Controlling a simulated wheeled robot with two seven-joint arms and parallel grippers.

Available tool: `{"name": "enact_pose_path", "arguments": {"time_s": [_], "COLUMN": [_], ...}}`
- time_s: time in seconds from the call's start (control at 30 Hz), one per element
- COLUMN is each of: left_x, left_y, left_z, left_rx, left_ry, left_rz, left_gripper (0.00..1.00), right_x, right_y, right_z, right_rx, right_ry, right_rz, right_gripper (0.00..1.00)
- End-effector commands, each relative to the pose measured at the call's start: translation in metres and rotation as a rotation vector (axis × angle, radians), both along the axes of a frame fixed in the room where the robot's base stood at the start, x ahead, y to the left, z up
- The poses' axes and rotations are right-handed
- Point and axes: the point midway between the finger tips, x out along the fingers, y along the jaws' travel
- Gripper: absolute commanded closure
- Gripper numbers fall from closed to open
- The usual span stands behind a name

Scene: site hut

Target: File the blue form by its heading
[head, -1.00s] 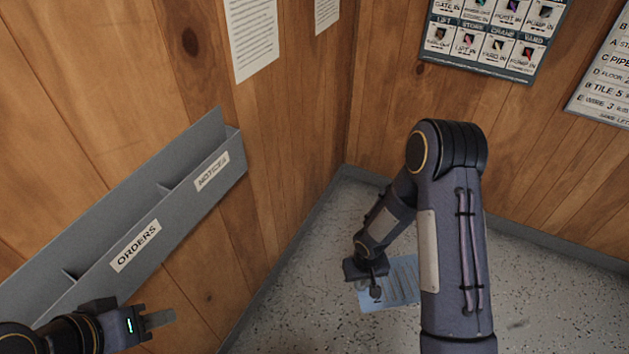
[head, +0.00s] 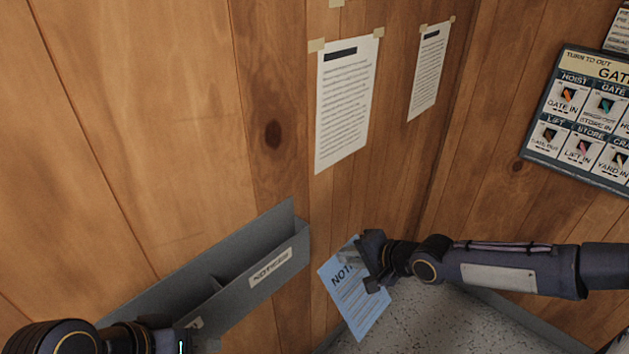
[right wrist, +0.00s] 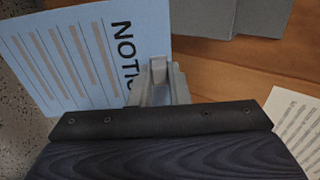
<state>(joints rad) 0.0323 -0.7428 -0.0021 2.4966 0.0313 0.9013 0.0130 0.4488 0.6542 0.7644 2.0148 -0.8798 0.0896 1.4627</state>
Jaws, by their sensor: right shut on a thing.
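The blue form (head: 357,302) hangs tilted in my right gripper (head: 366,261), which is shut on its upper edge. Its heading begins "NOT"; the right wrist view shows the form (right wrist: 70,55) with "NOTIC" readable and the rest hidden by the gripper (right wrist: 160,80). The grey wall rack (head: 235,308) is to the left of the form, with a gap between them. Its right-hand compartment carries a label (head: 271,275) that looks like "NOTICES". My left gripper (head: 195,340) is at the bottom left, in front of the rack's other label; its fingers are mostly cut off or hidden.
Two printed sheets are taped to the wood wall, a larger one (head: 345,105) and a smaller one (head: 429,70). A key board (head: 590,125) hangs at the right. The wall between rack and form is clear. Speckled floor lies below.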

Motion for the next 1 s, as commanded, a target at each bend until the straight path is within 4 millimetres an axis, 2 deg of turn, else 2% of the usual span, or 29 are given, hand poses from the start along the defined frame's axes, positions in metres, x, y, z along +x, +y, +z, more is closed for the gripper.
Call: {"name": "enact_pose_path", "arguments": {"time_s": [0.03,0.17,0.37,0.5,0.6,0.7,0.8,1.0], "left_x": [0.0,0.0,0.0,0.0,0.0,0.0,0.0,0.0], "left_y": [0.0,0.0,0.0,0.0,0.0,0.0,0.0,0.0], "left_z": [0.003,0.007,0.014,0.02,0.023,0.025,0.026,0.019], "left_rx": [0.0,0.0,0.0,0.0,0.0,0.0,0.0,0.0], "left_ry": [0.0,0.0,0.0,0.0,0.0,0.0,0.0,0.0], "left_rz": [0.0,0.0,0.0,0.0,0.0,0.0,0.0,0.0], "left_gripper": [0.64,0.64,0.64,0.64,0.64,0.64,0.64,0.64], "right_x": [-0.001,-0.005,-0.018,-0.036,-0.05,-0.063,-0.072,-0.072], "right_y": [0.006,0.02,0.041,0.056,0.065,0.071,0.075,0.081], "right_z": [0.017,0.055,0.124,0.178,0.211,0.235,0.249,0.251], "right_rx": [0.03,0.121,0.273,0.38,0.442,0.489,0.515,0.527], "right_ry": [-0.032,-0.104,-0.223,-0.306,-0.349,-0.377,-0.39,-0.394], "right_rz": [-0.01,-0.045,-0.083,-0.085,-0.072,-0.055,-0.043,-0.036], "right_gripper": [1.0,1.0,1.0,1.0,1.0,1.0,1.0,1.0]}}
